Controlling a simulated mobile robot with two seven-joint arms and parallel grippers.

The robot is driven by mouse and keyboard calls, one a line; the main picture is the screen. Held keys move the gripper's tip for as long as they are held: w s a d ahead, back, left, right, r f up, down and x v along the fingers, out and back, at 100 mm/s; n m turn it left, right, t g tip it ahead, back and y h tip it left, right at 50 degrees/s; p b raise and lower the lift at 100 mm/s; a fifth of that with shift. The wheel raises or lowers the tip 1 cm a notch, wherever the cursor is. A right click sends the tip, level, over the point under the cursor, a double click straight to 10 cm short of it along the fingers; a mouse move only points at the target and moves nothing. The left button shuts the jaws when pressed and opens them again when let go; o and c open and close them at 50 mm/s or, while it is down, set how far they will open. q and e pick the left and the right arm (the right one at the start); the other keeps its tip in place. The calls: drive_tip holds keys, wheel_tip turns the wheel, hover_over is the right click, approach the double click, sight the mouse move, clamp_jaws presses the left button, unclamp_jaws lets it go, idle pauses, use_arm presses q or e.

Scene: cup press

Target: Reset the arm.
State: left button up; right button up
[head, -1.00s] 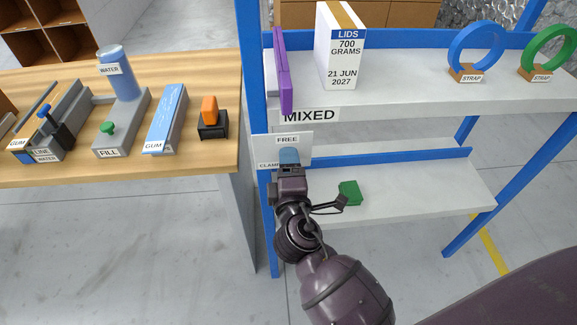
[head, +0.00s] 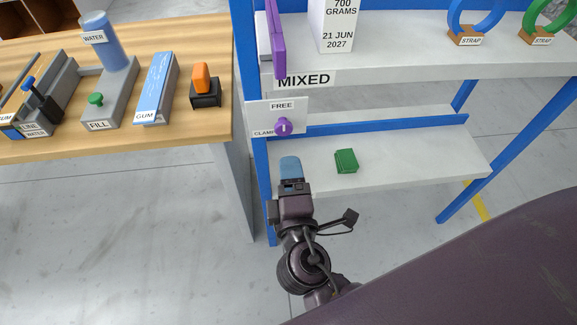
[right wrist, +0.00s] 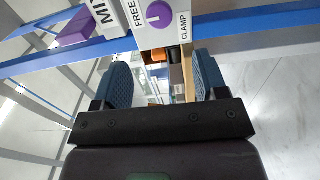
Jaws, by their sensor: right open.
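My right gripper (head: 290,165) is in front of the blue rack, below the FREE/CLAMP plate (head: 262,118) with its purple knob (head: 284,126). In the right wrist view its two blue fingers (right wrist: 163,85) stand wide apart with nothing between them. There the purple knob (right wrist: 159,15) shows beyond the fingertips, apart from them. The knob's setting is hard to read. My left gripper is not in view.
A green block (head: 346,161) lies on the rack's lower shelf (head: 420,160). The wooden bench (head: 215,120) at left carries WATER, FILL and GUM fixtures. Floor below is free.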

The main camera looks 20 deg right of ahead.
idle(0.6)
wheel_tip(320, 180, down, 8)
drive_tip(key=s+d+m+g+y+p, duration=0.25)
drive_tip(key=m+g+y, duration=0.2)
drive_tip(key=m, duration=0.35)
use_arm(q)
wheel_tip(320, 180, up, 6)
drive_tip(key=p, duration=0.5)
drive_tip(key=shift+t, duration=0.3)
use_arm(e)
drive_tip(key=s+d+f+m+g, duration=0.2)
drive_tip(key=s+d+m, duration=0.3)
drive_tip(key=s+d, duration=0.6)
drive_tip(key=shift+s+f, duration=0.2)
drive_tip(key=shift+s, duration=1)
